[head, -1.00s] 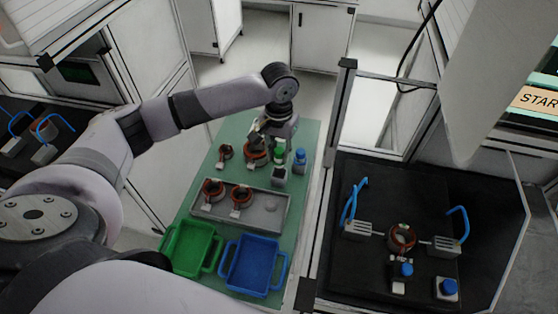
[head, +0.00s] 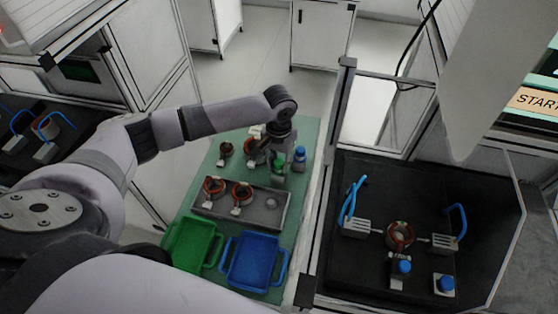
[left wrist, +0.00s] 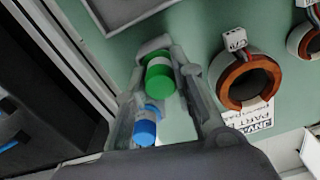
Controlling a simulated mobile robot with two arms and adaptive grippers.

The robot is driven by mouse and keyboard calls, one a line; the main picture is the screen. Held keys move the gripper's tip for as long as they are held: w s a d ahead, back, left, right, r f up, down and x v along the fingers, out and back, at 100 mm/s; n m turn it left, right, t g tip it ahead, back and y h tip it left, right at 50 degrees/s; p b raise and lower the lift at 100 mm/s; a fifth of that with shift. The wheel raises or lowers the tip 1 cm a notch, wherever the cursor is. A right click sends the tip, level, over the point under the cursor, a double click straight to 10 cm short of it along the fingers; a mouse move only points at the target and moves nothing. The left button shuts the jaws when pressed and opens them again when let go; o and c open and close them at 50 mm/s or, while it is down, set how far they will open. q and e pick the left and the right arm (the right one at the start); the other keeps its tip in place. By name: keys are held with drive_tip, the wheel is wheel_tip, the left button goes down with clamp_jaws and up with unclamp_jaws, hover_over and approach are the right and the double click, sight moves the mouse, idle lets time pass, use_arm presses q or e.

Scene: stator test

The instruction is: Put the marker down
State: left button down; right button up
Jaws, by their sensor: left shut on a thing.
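A blue-capped marker (head: 299,155) stands just right of the gripper. It also shows in the left wrist view (left wrist: 146,127), close to one finger. The green marker's lower end is hard to make out. My right gripper is not in view.
Copper stators (head: 226,150) stand left of the gripper; one shows beside it in the left wrist view (left wrist: 245,80). A grey tray (head: 262,206) with two stators lies in front. A green bin (head: 192,245) and a blue bin (head: 255,262) are nearer. A frame post (head: 335,130) rises right.

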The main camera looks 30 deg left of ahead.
use_arm(q)
drive_tip(key=c, duration=1.4)
unclamp_jaws()
drive_tip(key=shift+o, duration=0.2)
drive_tip(key=shift+w+r, duration=0.1)
drive_tip(key=shift+r, duration=0.4)
wheel_tip(320, 180, up, 12)
drive_tip(key=b, duration=0.3)
drive_tip(key=shift+f, duration=0.15)
